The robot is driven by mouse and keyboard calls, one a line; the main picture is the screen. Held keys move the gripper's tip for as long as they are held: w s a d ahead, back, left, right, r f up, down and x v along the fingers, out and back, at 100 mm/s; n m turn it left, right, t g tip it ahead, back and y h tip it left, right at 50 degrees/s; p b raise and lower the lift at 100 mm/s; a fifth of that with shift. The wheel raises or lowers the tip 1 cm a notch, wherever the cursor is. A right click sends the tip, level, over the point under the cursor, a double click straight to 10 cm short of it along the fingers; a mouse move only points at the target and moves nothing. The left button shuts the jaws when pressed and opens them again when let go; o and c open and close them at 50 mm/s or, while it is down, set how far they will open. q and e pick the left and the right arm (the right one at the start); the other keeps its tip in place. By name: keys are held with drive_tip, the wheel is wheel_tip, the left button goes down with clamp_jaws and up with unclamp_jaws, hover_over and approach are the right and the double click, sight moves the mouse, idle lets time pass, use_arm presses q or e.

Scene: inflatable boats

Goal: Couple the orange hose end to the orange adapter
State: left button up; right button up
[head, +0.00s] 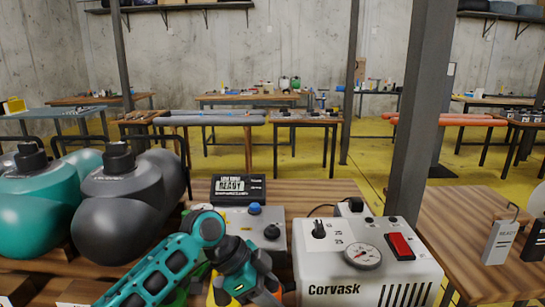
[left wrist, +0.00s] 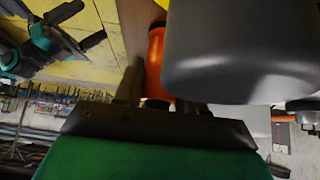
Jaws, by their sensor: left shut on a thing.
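My left arm comes in from the left in the head view, and its gripper (head: 262,292) is low in front of the white pump box, partly cut off by the bottom edge. In the left wrist view the left gripper (left wrist: 160,100) is shut on an orange cylindrical piece with dark ends (left wrist: 156,58), which looks like the orange hose end. A bit of orange also shows beside the gripper in the head view (head: 289,297). I cannot make out the orange adapter separately. My right gripper (left wrist: 82,27) appears at the upper left of the left wrist view, fingers spread and empty.
A white Corvask pump box (head: 365,262) with gauge and red switch stands right of the gripper. Teal (head: 45,205) and dark grey (head: 115,210) inflatable shapes lie left. A large grey rounded body (left wrist: 232,50) is close to the held piece.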

sight(273, 284)
use_arm(q)
clamp_jaws()
drive_tip(key=shift+r+p, duration=1.85)
drive_tip(key=shift+p, duration=0.1)
drive_tip(key=shift+r+p, duration=1.65)
drive_tip(key=shift+p, duration=0.05)
use_arm(e)
drive_tip(key=shift+h, duration=0.3)
drive_tip(key=shift+s+d+r, duration=0.15)
drive_tip(key=shift+d+r, duration=0.2)
drive_tip(key=shift+r, duration=0.35)
drive_tip(key=shift+s+d+r, duration=0.2)
drive_tip(key=shift+d+r, duration=0.15)
drive_tip(key=shift+r, duration=0.4)
drive_tip(key=shift+s+d+r, duration=0.15)
drive_tip(key=shift+d+r, duration=0.2)
drive_tip(key=shift+r, duration=0.35)
